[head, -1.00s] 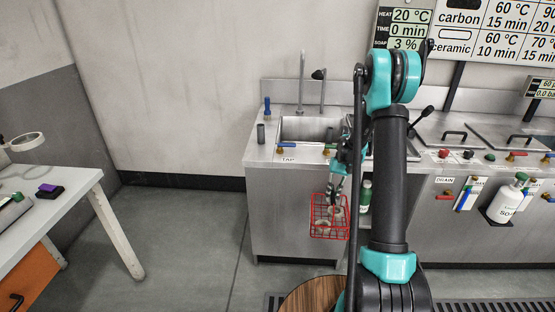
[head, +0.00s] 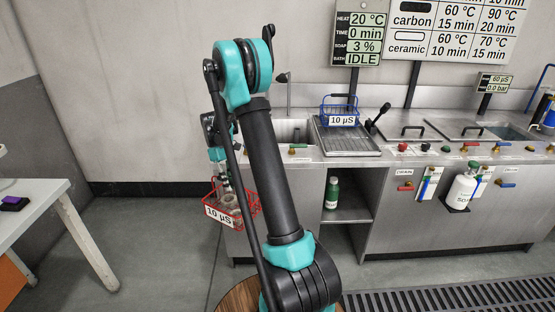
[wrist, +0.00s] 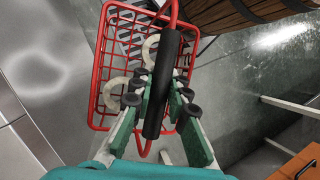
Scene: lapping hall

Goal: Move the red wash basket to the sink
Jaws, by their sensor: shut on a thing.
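The red wash basket (head: 250,203) hangs in the air in front of the left end of the steel counter, slightly tilted, with a "10 µS" label on its side. My gripper (head: 223,178) is shut on its handle. In the wrist view, the gripper (wrist: 163,95) closes around the dark handle grip, with the red wire basket (wrist: 98,75) below it and pale rings (wrist: 150,48) inside. The sink (head: 291,131) is set in the counter behind my arm. My arm hides much of the sink and its left side.
A blue basket (head: 325,112) labelled "10 µS" stands on the ribbed drainboard (head: 345,143) right of the sink. A tap (head: 289,92) rises behind the sink. A white table (head: 60,190) is at left, with open floor between.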

